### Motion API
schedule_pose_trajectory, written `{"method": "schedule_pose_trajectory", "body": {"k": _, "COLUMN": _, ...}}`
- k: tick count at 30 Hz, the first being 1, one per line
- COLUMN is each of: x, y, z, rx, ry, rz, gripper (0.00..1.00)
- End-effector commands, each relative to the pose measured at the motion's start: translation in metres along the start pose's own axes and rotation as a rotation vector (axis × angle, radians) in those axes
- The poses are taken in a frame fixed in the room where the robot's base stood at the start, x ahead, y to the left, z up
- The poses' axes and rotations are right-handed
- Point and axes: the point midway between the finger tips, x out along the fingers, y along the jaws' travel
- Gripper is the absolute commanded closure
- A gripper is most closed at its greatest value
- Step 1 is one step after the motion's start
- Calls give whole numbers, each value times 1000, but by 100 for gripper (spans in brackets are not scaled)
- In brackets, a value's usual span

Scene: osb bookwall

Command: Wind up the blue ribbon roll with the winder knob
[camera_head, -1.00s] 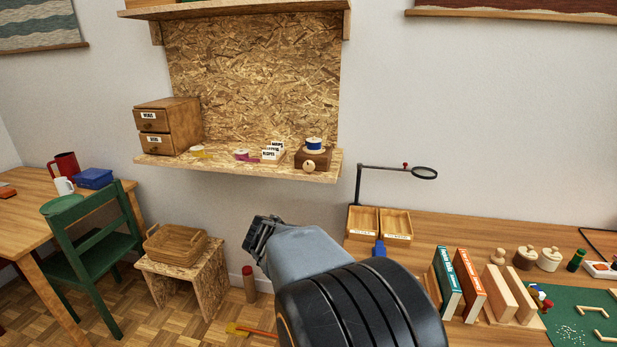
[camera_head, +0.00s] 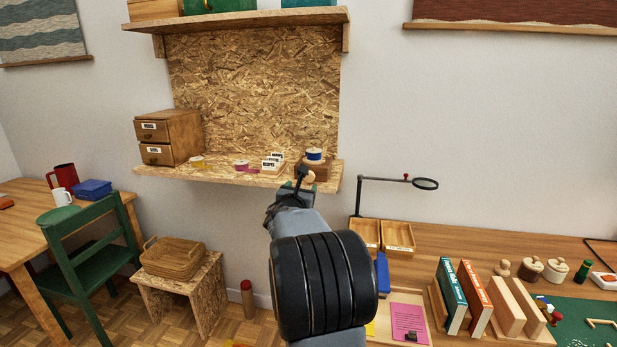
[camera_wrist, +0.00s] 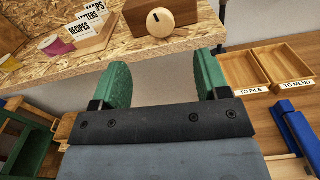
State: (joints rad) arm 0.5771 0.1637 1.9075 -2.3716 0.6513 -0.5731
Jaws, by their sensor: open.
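The blue ribbon roll (camera_head: 314,154) sits on top of a brown wooden winder box (camera_head: 326,171) at the right end of the chipboard shelf. The round pale winder knob (camera_wrist: 160,22) is on the front of the box (camera_wrist: 192,12) in the wrist view; the ribbon roll is out of that view. My gripper (camera_head: 301,178) is in front of the shelf's right end and partly covers the box and knob in the head view. Its green fingers (camera_wrist: 163,80) are open and empty, with the knob beyond their tips, roughly midway between them and apart from them.
Left of the box on the shelf (camera_wrist: 75,75) are a card holder (camera_head: 272,161), a pink ribbon roll (camera_head: 241,165) and a yellow one (camera_head: 197,162). A drawer unit (camera_head: 168,138) stands farther left. Wooden trays (camera_wrist: 262,66) and a magnifier (camera_head: 425,184) are on the right.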

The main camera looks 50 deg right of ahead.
Motion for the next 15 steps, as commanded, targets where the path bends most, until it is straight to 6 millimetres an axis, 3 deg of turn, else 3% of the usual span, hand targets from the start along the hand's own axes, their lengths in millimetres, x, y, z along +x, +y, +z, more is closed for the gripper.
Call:
{"method": "schedule_pose_trajectory", "body": {"k": 6, "x": 45, "y": 0, "z": 1, "rx": 2, "ry": 1, "rz": -2, "gripper": 31}}
{"method": "schedule_pose_trajectory", "body": {"k": 15, "x": 90, "y": 0, "z": 1, "rx": 3, "ry": 1, "rz": 0, "gripper": 31}}
